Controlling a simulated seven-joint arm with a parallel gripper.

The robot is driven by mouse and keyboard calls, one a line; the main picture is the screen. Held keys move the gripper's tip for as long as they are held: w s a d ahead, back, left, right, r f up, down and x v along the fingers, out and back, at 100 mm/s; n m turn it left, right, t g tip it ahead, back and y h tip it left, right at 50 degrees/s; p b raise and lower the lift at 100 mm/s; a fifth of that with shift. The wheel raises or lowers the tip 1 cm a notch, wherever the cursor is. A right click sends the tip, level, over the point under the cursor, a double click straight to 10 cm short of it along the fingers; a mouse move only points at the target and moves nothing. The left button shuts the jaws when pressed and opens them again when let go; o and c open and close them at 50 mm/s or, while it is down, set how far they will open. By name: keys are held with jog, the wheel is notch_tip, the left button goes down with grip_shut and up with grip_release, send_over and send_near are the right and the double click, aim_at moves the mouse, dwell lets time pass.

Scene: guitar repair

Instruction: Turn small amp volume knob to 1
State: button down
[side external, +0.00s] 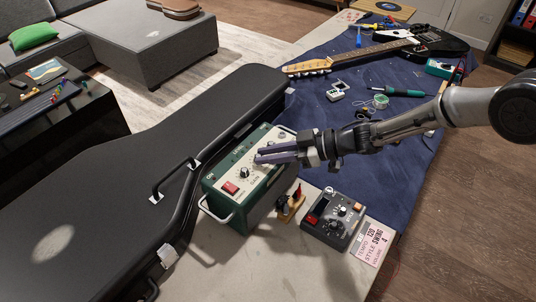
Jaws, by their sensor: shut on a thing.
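The small amp (243,205) is a green box with a pale top panel, a red switch (230,188) and several small dark knobs, standing between the black case and the table's right part. One dark knob (244,173) shows just left of my fingertips. My gripper (262,157) reaches in from the right, its long fingers lying low over the amp's panel. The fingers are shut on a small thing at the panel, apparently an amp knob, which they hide. The knob markings are too small to read.
A large black guitar case (120,190) lies close along the amp's left. A dark device with knobs (333,218), a small stand (291,203) and a pink note (371,243) lie to its right. A guitar (380,50) and tools lie on the blue cloth behind.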

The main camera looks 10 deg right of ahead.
jog(key=shift+w+d+n+g, duration=0.1)
jog(key=shift+w+n+g, duration=0.1)
jog(key=shift+n+g, duration=0.75)
jog(key=shift+w+n+g, duration=0.2)
jog(key=shift+n+g, duration=0.55)
jog(key=shift+g, duration=0.3)
jog(key=c, duration=0.8)
grip_release()
jog(key=shift+o, duration=0.2)
jog(key=shift+y, duration=0.3)
jog(key=v, duration=1.3)
jog(key=shift+d+r, duration=0.2)
jog(key=shift+d, duration=0.1)
jog(key=shift+w, duration=0.1)
